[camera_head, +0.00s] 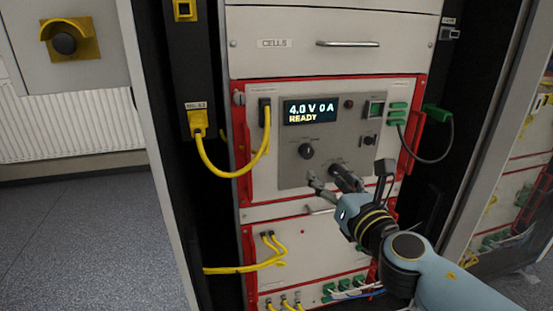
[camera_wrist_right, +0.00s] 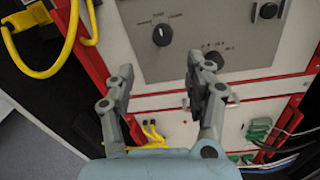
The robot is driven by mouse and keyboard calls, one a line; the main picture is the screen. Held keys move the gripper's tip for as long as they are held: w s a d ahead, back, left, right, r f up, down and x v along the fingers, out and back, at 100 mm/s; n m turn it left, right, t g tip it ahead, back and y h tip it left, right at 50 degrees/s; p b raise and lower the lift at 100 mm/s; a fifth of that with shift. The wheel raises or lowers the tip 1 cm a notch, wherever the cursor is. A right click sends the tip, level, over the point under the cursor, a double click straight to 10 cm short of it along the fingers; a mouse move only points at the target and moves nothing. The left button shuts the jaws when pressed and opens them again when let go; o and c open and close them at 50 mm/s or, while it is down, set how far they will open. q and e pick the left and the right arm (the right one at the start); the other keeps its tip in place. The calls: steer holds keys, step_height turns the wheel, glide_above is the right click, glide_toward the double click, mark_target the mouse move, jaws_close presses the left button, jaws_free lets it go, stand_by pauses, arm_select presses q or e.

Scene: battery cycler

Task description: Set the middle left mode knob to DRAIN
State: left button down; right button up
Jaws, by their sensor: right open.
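The mode knob (camera_head: 306,151) is a round black knob on the left of the cycler's grey panel, below the display. It also shows in the wrist view (camera_wrist_right: 162,35), with a pale mark on its face; the small labels around it are too small to read surely. My right gripper (camera_head: 330,180) is open and empty, below and right of this knob in the head view. In the wrist view the spread fingers (camera_wrist_right: 160,70) lie below the knob, apart from it. My left gripper is not in view.
A second black knob (camera_wrist_right: 213,58) sits lower right of the mode knob, by my right fingertip in the wrist view. The display (camera_head: 311,111) reads 4.0 V 0 A READY. A yellow cable (camera_head: 235,172) loops left of the panel. A drawer handle (camera_head: 347,44) is above.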

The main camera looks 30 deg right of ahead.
mark_target(308, 155)
steer(key=w, duration=0.3)
steer(key=w+d, duration=0.1)
steer(key=w, duration=0.2)
steer(key=w+d, duration=0.1)
steer(key=w, duration=0.3)
steer(key=shift+d, duration=0.15)
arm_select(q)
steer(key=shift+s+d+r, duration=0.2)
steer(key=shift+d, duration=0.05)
arm_select(e)
steer(key=shift+c, duration=0.4)
jaws_close()
